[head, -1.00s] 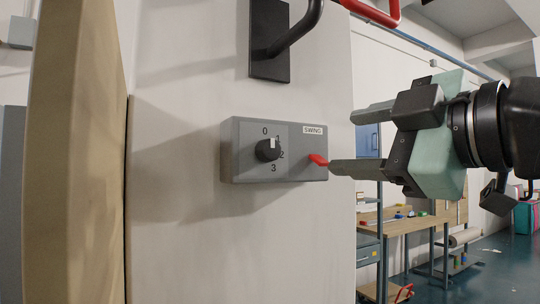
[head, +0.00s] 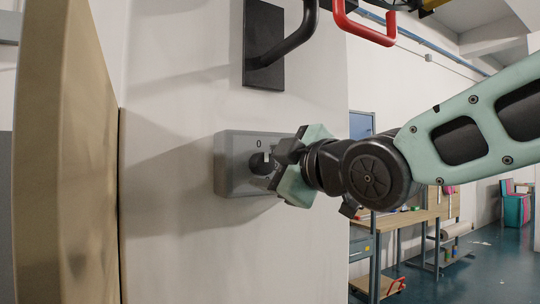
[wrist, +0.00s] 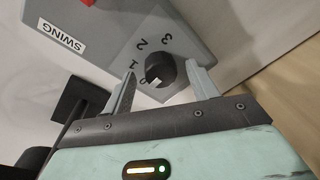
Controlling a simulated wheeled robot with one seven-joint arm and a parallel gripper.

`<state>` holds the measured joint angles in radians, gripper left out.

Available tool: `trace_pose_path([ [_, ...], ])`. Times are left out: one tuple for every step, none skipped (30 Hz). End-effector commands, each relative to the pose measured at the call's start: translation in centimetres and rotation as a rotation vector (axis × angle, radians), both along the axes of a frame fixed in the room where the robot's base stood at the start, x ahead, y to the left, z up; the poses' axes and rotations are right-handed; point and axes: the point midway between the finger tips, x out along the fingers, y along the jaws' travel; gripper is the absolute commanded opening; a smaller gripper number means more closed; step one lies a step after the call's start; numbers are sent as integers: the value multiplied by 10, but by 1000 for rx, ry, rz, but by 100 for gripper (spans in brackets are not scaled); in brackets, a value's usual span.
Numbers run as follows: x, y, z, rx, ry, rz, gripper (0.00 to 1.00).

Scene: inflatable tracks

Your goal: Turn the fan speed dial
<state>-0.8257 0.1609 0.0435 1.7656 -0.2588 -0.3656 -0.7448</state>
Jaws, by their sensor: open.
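The fan speed dial (head: 260,165) is a round black knob with a white mark on a grey control box (head: 228,168) fixed to the wall. In the wrist view the dial (wrist: 160,68) sits between the two fingers of my open gripper (wrist: 160,75), one finger on each side. I cannot tell whether either finger touches it. The white mark lies on the dial's 0 side, and the numbers 1, 2 and 3 curve around it. In the head view my gripper (head: 277,165) covers the box's right part.
The SWING label (wrist: 61,36) and red switch (wrist: 84,2) are beside the dial on the same box. A black handle (head: 285,45) on a dark plate is above the box. A tan panel (head: 65,150) stands at the left. A workbench (head: 400,220) is behind at the right.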

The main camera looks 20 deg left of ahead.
Motion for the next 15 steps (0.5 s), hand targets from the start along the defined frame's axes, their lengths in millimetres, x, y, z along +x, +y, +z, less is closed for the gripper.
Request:
trace_pose_path([
  [2, 3, 1, 0, 0, 1, 59],
  [2, 4, 1, 0, 0, 1, 59],
  [3, 5, 0, 0, 0, 0, 59],
  [4, 6, 0, 0, 0, 0, 59],
  [4, 6, 0, -1, -1, 0, 59],
  [4, 6, 0, -1, -1, 0, 59],
  [4, 6, 0, -1, -1, 0, 59],
  [4, 6, 0, -1, -1, 0, 59],
  [4, 6, -1, -1, -1, 0, 59],
  [4, 6, 0, -1, -1, 0, 59],
  [4, 6, 0, -1, -1, 0, 59],
  [4, 6, 0, 0, 0, 0, 56],
  [4, 6, 0, 0, 0, 0, 48],
  [4, 6, 0, 0, 0, 0, 39],
  [4, 6, 0, 0, 0, 0, 28],
])
